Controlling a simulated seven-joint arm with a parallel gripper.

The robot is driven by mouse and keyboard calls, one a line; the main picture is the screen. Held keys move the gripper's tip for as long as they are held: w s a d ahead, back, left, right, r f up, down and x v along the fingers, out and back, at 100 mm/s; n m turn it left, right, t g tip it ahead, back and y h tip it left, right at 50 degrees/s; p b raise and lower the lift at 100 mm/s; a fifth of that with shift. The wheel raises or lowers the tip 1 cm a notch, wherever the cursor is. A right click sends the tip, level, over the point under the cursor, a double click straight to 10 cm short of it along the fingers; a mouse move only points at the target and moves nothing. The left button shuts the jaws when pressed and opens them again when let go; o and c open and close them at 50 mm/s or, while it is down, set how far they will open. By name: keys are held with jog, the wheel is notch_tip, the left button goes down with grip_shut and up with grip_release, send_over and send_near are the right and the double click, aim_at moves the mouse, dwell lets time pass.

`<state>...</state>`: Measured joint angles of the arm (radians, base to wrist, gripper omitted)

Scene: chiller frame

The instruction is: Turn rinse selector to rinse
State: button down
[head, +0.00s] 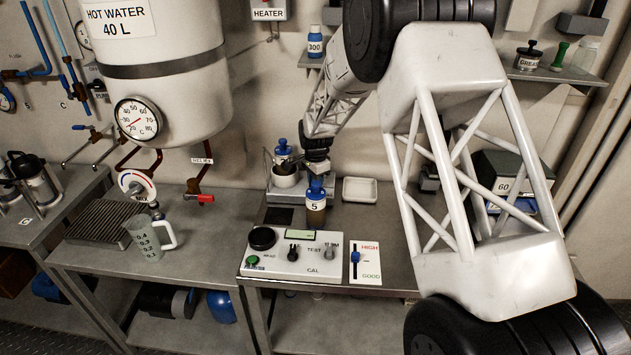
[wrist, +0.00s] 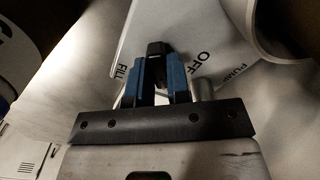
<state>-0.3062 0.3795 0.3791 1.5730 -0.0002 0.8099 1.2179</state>
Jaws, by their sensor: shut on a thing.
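In the wrist view my gripper (wrist: 158,68) has its two blue-padded fingers shut on a black selector knob (wrist: 157,48). The knob stands on a white panel (wrist: 190,30) printed with FILL on the left, OFF on the right and a partly cut-off PUM... farther right. No label reading RINSE shows, and the fingers hide part of the panel around the knob. I cannot read which label the knob points at. In the head view my arm reaches down to the back of the bench, behind bottle 5 (head: 316,208); the knob and fingertips cannot be made out there.
A blue-topped item in a white cup (head: 285,180) stands left of my arm's end, a white tray (head: 360,190) right of it. In front are a white test meter (head: 290,265) and a HIGH/GOOD card (head: 366,270). A measuring jug (head: 146,240) stands left on the bench.

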jog(key=shift+m, duration=0.7)
jog(key=c, duration=1.1)
grip_release()
jog(key=shift+r, duration=3.9)
